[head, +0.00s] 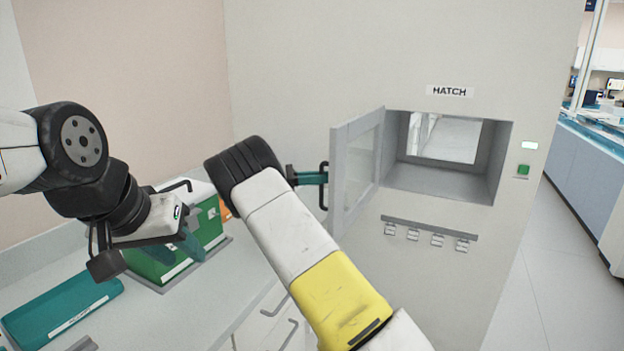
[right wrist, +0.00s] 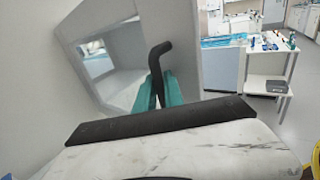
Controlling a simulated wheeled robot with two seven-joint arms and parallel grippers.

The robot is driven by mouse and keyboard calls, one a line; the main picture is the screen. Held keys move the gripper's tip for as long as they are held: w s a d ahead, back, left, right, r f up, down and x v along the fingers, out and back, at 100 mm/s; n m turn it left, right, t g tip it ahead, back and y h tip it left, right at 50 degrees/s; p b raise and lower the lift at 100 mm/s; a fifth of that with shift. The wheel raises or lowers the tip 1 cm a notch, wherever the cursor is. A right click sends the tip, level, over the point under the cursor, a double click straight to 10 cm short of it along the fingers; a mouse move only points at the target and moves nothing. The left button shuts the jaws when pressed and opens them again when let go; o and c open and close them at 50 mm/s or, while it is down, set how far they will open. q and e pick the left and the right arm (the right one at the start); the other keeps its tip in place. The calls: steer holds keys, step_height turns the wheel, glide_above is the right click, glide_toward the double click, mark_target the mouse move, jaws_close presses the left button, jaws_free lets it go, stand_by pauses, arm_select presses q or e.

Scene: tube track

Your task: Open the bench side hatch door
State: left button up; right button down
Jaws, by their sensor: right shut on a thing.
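The hatch door (head: 352,170) is a grey framed panel with a glass pane. It stands swung out from the left side of the hatch opening (head: 447,182), so the inside shows. My right gripper (head: 318,177) is shut on the door's black handle (head: 323,196). The right wrist view shows the same handle (right wrist: 157,62) between the teal fingers (right wrist: 158,92), in front of the door panel (right wrist: 195,60). My left gripper (head: 178,248) is above the bench at the left, away from the door. Its teal fingers look apart, with nothing visible between them.
A green box (head: 160,266) sits on the bench (head: 185,315) behind my left gripper. A teal case (head: 62,308) lies at the front left. A rail with several small hooks (head: 428,232) is below the opening. Open floor (head: 560,270) lies at the right.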

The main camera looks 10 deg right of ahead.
steer(key=shift+w+a, duration=0.1)
stand_by(0.3)
steer(key=c, duration=1.5)
jaws_free()
steer(key=shift+o, duration=0.2)
